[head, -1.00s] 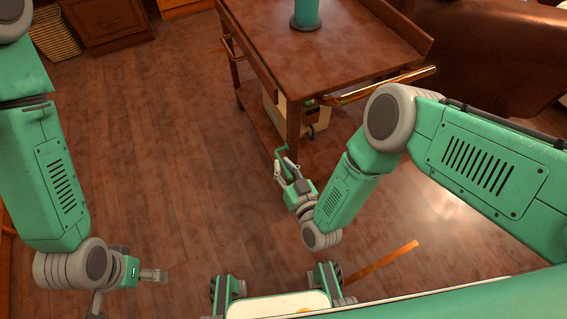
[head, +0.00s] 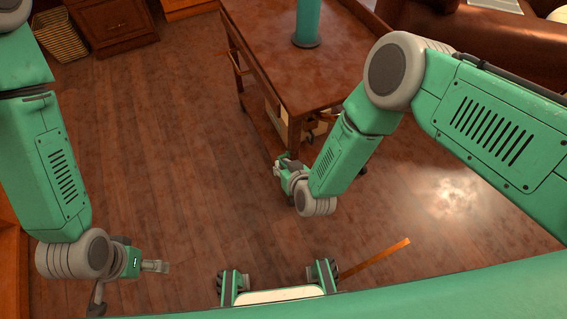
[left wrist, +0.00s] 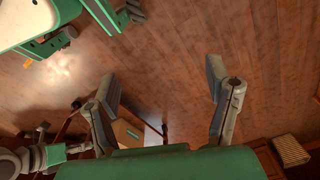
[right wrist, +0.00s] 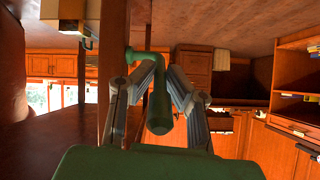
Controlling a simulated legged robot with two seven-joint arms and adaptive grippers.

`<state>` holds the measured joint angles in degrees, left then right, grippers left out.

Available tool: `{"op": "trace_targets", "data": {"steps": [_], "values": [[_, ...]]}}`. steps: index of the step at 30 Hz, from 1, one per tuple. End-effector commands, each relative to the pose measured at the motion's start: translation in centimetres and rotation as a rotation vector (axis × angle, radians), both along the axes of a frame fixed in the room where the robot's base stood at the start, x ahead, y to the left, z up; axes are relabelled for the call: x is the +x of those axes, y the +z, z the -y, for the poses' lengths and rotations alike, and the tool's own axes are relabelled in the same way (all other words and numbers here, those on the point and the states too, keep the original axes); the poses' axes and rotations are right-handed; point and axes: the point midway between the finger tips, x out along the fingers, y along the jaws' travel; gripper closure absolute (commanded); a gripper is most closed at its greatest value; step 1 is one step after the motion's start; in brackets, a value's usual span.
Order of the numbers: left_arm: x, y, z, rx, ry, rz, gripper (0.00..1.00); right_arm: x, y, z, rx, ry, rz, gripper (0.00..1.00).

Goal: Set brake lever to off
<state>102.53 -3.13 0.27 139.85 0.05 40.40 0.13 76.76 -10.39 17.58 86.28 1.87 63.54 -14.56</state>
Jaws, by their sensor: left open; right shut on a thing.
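The brake lever (right wrist: 158,112) is a green, bent handle with a thick rounded end, beside a wooden leg of the cart in the right wrist view. My right gripper (right wrist: 162,78) has its two fingers on either side of the handle and is shut on it. In the head view my right gripper (head: 281,161) is low by the near leg of the wooden cart (head: 285,70), and the lever cannot be made out there. My left gripper (head: 128,284) is open and empty above the floor, away from the cart; its spread fingers show in the left wrist view (left wrist: 160,82).
A green cylinder (head: 306,22) stands on the cart top. A brown leather seat (head: 480,40) is at the back right. A wicker basket (head: 60,35) and wooden cabinet (head: 115,22) stand at the back left. The floor (head: 170,150) left of the cart is clear.

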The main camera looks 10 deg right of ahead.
Motion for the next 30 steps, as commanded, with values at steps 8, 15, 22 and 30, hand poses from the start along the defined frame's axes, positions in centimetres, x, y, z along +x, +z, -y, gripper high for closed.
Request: {"op": "trace_targets", "data": {"steps": [8, 15, 22, 30], "values": [[0.0, 0.1, 0.0, 0.000, 0.000, 0.000, 0.28, 0.1, 0.0, -0.1, -0.003, 0.001, -0.012, 1.00], [0.0, 0.0, 0.0, -0.001, -0.005, 0.002, 0.52, 0.1, 0.0, 0.0, -0.003, 0.001, -0.011, 1.00], [4.4, -3.7, 1.6, -0.037, -0.277, 0.136, 1.00, 0.1, 0.0, 0.0, -0.003, 0.000, -0.010, 1.00], [14.8, -11.3, 7.2, -0.008, -1.053, 0.578, 1.00, 0.1, 0.0, 0.0, -0.003, 0.000, -0.010, 1.00]]}}
